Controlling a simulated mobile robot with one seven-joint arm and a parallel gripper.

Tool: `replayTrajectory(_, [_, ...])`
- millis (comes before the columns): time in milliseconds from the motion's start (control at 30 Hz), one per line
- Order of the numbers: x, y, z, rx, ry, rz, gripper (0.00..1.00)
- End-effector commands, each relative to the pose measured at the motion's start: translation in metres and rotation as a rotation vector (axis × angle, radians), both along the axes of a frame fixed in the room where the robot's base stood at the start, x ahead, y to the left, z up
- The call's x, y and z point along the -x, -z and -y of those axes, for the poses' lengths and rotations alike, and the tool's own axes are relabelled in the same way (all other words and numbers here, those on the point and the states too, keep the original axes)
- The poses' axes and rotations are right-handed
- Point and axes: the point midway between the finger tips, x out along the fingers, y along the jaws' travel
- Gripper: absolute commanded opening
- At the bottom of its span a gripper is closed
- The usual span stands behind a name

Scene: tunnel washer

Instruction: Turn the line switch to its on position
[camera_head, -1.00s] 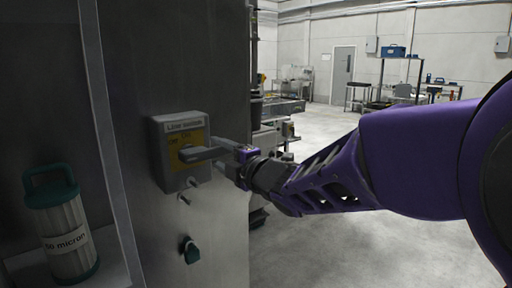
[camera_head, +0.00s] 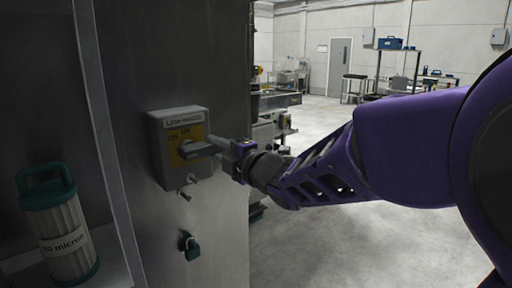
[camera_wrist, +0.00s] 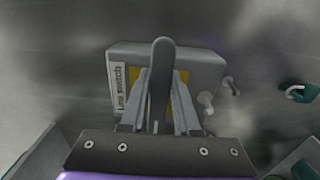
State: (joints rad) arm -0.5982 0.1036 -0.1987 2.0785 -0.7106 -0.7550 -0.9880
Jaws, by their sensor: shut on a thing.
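The line switch (camera_head: 160,150) is a grey box with a yellow plate, fixed to a dark metal panel. Its label reads "Line switch", with small position marks on the yellow plate. The grey switch handle (camera_wrist: 161,75) sticks out from the plate, between my two fingers in the wrist view. My gripper (camera_head: 212,149) reaches in from the right and is shut on the handle. In the wrist view my gripper (camera_wrist: 160,103) has a finger on each side of the handle. The fingers hide part of the plate, so I cannot tell which mark the handle points at.
A teal padlock (camera_head: 190,247) hangs on the panel below the switch, and metal studs (camera_head: 188,187) stick out just under the box. A filter cartridge (camera_head: 65,228) marked in microns stands at the lower left. Open floor (camera_head: 320,235) lies to the right.

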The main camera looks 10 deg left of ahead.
Motion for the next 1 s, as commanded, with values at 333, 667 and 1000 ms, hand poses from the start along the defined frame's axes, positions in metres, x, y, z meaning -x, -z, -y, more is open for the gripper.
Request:
replayTrajectory(333, [0.0000, -0.0001, 0.0000, 0.000, 0.000, 0.000, 0.00])
replayTrajectory(667, [-0.0001, -0.0003, -0.0001, 0.000, 0.000, 0.000, 0.00])
replayTrajectory(1000, [-0.0001, -0.0004, -0.0001, -0.001, 0.000, 0.001, 0.00])
